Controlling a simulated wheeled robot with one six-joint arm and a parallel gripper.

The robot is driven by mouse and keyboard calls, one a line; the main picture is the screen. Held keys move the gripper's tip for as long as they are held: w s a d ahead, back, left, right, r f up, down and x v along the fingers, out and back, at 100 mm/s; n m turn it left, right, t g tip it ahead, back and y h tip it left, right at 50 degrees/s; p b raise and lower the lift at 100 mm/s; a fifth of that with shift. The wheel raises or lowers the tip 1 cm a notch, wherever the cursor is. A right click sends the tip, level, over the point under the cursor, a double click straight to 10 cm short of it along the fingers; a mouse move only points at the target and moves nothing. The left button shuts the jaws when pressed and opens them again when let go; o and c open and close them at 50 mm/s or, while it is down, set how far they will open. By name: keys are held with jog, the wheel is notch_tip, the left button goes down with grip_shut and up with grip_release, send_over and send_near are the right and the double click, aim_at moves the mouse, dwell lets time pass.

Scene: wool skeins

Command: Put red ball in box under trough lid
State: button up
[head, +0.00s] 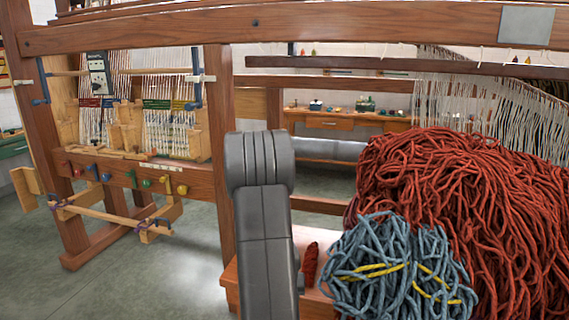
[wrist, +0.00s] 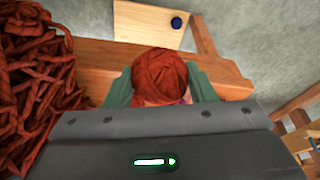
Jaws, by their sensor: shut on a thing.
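A red ball of wool (wrist: 160,73) sits between the two green fingers of my gripper (wrist: 161,88) in the wrist view. My gripper is shut on it, above or against a reddish wooden beam. A pale wooden board with a dark blue knob (wrist: 150,24), which looks like a lid, lies beyond the ball. In the head view my arm hides the gripper. A small dark red piece (head: 310,263) shows just right of my arm; I cannot tell whether it is the ball. No open box shows clearly.
A large heap of red wool (head: 455,190) and a blue-grey heap with yellow strands (head: 395,268) fill the right of the head view. Loom posts and beams (head: 218,150) stand close around my arm. A smaller loom (head: 135,115) stands left; grey floor (head: 150,270) is free there.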

jog(key=p+v, duration=0.3)
jog(key=p, duration=0.1)
jog(key=p+v, duration=0.3)
jog(key=p, duration=0.1)
jog(key=w+p+v, duration=0.1)
jog(key=p+v, duration=0.2)
jog(key=p, duration=0.1)
jog(key=shift+r, duration=0.25)
